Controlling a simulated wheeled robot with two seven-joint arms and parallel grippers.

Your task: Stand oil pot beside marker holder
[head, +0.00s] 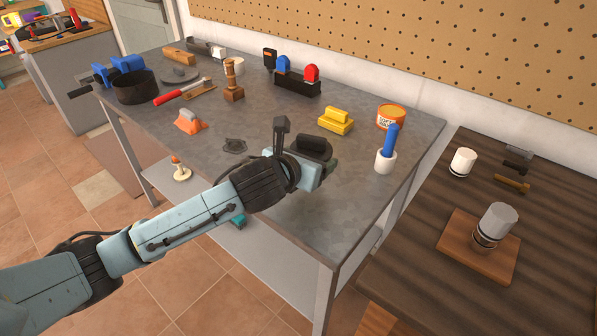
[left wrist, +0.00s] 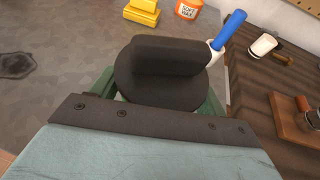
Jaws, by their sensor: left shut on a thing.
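A dark round thing with a blocky black top, which I take for the oil pot (head: 314,146), is held in my left gripper (head: 312,172) over the front of the grey metal workbench. In the left wrist view the dark thing (left wrist: 168,75) sits between green fingers; its underside is hidden, and I cannot tell whether it touches the bench. A white cup with a thick blue marker-like stick, likely the marker holder (head: 385,162), stands to its right, apart from it; the blue stick (left wrist: 232,27) also shows in the left wrist view. My right gripper is out of view.
A yellow block (head: 336,121) and an orange tin (head: 390,116) stand behind. A black rack (head: 297,86) holds blue and red items. Tools and a dark pan (head: 134,87) lie left. A lower wooden table (head: 400,257) is right. Bench surface is bare around the cup.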

